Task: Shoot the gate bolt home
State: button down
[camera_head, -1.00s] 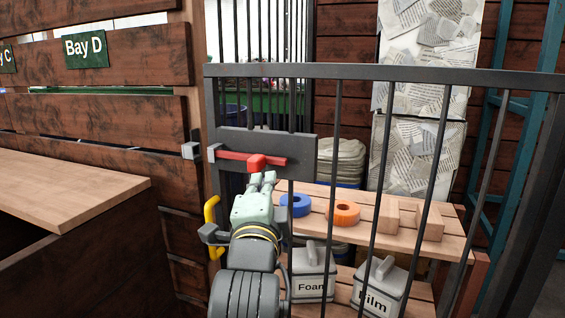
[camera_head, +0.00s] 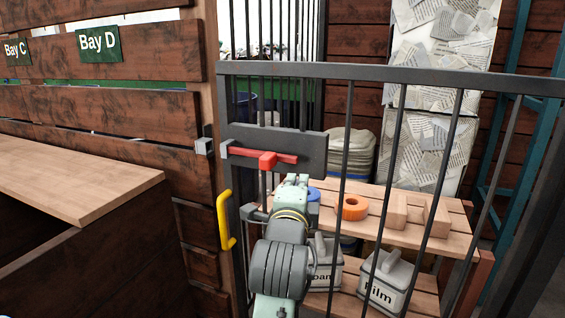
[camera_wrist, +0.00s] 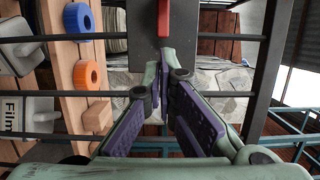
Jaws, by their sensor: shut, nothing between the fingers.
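The red gate bolt (camera_head: 283,157) lies level on the dark plate (camera_head: 313,150) at the gate's upper left. Its left end is at the grey bracket (camera_head: 226,149) on the gate. No red shows between that bracket and the grey keeper (camera_head: 204,147) on the wooden post. The bolt's red knob (camera_head: 267,160) sticks out toward me; red also shows at the top of the wrist view (camera_wrist: 163,17). My gripper (camera_head: 295,179) is shut and empty, below and right of the knob, apart from it. Its closed fingers (camera_wrist: 164,75) point toward the plate in the wrist view.
Behind the bars, a wooden shelf (camera_head: 385,230) holds a blue roll, an orange roll (camera_head: 355,207), wooden blocks and labelled bins (camera_head: 383,282). A wooden counter (camera_head: 80,185) stands at left.

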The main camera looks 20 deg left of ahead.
aim_at(283, 162)
jog(key=w+a, duration=0.1)
jog(key=w+a+p, duration=0.1)
jog(key=w, duration=0.1)
jog(key=w+a+p, duration=0.1)
jog(key=w+a, duration=0.1)
jog(key=shift+w, duration=0.15)
jog(key=shift+a+f, duration=0.1)
jog(key=shift+a, duration=0.45)
jog(key=shift+a, duration=0.25)
jog(key=a+b, duration=0.1)
jog(key=a, duration=0.5)
jog(key=shift+w, duration=0.15)
